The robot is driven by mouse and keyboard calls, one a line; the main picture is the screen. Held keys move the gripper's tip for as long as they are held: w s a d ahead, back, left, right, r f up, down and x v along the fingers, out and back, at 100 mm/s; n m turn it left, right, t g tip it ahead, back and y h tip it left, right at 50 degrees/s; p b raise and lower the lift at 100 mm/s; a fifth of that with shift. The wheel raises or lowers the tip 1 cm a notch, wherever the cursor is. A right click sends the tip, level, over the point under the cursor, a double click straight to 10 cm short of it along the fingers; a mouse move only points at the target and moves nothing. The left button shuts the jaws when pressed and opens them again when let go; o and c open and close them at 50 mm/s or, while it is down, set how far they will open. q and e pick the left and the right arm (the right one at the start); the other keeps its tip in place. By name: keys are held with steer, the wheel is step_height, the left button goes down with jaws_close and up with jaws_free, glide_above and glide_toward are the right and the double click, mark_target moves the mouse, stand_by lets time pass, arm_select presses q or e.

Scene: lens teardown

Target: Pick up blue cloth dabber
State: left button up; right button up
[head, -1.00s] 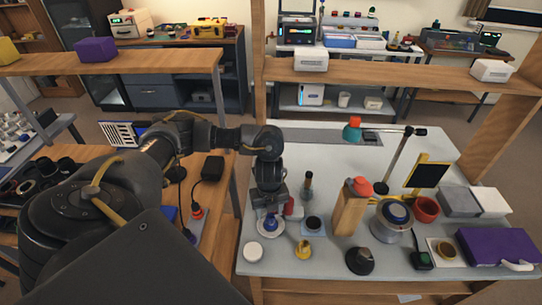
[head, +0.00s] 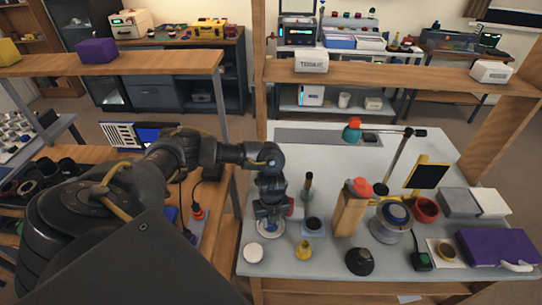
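My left gripper (head: 269,217) points down over a small white dish (head: 264,235) near the left end of the grey workbench. A blue piece, seemingly the blue cloth dabber (head: 268,224), shows at the dish between or just below the fingertips. The gripper hides most of it. I cannot tell whether the fingers touch it or have closed on it. My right gripper is not in view.
A white round lid (head: 253,252) lies in front of the dish. A wooden block (head: 350,212) stands farther right.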

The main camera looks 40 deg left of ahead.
arm_select(q)
steer(key=c, duration=0.3)
steer(key=shift+r, duration=0.1)
steer(key=shift+r, duration=0.3)
steer(key=r, duration=0.3)
steer(key=shift+s+d+r+p, duration=0.2)
steer(key=shift+s+r+p, duration=0.1)
steer(key=shift+s+r, duration=0.05)
steer(key=s+d+r, duration=0.2)
steer(key=s, duration=0.2)
steer(key=s+d+r+p, duration=0.1)
steer(key=s+d+r, duration=0.1)
steer(key=s+r, duration=0.1)
steer(key=s+d+r+p, duration=0.1)
steer(key=s+d+r, duration=0.1)
steer(key=s, duration=0.3)
steer(key=shift+r, duration=0.75)
